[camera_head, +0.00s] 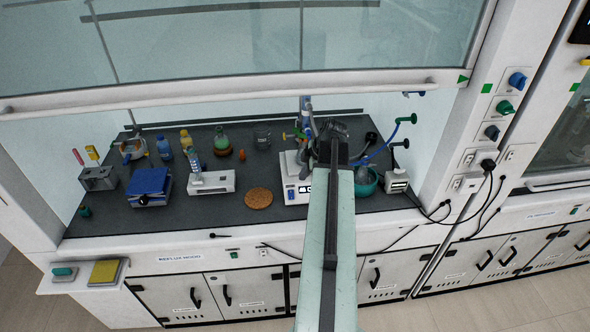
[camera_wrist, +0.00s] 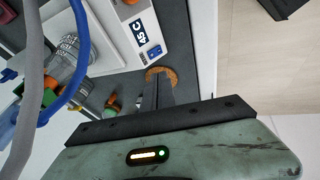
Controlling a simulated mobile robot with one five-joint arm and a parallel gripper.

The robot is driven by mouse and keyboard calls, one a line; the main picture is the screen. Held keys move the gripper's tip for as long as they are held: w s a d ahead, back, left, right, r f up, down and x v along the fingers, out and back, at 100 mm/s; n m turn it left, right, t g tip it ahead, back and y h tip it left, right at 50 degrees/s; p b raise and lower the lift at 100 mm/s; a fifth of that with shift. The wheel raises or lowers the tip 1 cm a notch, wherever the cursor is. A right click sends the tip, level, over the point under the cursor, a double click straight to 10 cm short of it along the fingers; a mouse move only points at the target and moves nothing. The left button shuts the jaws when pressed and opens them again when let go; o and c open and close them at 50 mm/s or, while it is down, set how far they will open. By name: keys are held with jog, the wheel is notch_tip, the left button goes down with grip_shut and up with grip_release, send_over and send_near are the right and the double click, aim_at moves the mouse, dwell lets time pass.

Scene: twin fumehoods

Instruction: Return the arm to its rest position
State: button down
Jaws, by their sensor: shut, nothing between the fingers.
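My arm (camera_head: 330,230) stretches from the bottom of the head view into the fumehood, over the front edge of the dark worktop. My gripper (camera_head: 335,128) is at its far end, beside the hotplate and glassware, and its tips are hard to make out there. In the wrist view my gripper (camera_wrist: 155,92) shows black fingers close together, shut and empty. A cork ring (camera_wrist: 162,74) shows beyond the fingertips, and the white hotplate (camera_wrist: 125,22) with its lit display is to their upper left.
Blue tubing (camera_head: 378,150) and a teal bowl (camera_head: 366,183) are close to the right of my arm. The cork ring (camera_head: 258,198), a white balance-like device (camera_head: 211,183) and a blue lab jack (camera_head: 150,186) stand left. The raised sash (camera_head: 230,92) spans above. Cables hang at the right.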

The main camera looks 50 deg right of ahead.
jog(key=w+a+f+n+y+b, duration=0.1)
jog(key=w+a+f+n+b, duration=0.1)
jog(key=w+a, duration=0.5)
jog(key=w+a+f+n+g+b, duration=0.1)
jog(key=w+a+f+b, duration=0.15)
jog(key=a, duration=0.85)
jog(key=w+a+f+n+y+b, duration=0.1)
jog(key=w+a+f+n+b, duration=0.1)
jog(key=w+a, duration=0.55)
jog(key=s+a+f+g+b, duration=0.1)
jog(key=a+f, duration=0.1)
jog(key=a, duration=0.8)
jog(key=s+a+f+g+b, duration=0.1)
jog(key=a+f+b, duration=0.15)
jog(key=a, duration=0.75)
jog(key=s+a+m+g+h, duration=0.1)
jog(key=s+m, duration=0.2)
jog(key=m, duration=0.4)
jog(key=s+a+f+m+h, duration=0.1)
jog(key=s+a+m, duration=0.1)
jog(key=m, duration=0.5)
jog(key=shift+s+f+g+h, duration=0.15)
jog(key=shift+s+g+h, duration=0.15)
jog(key=shift+s+g, duration=0.15)
jog(key=shift+d, duration=0.1)
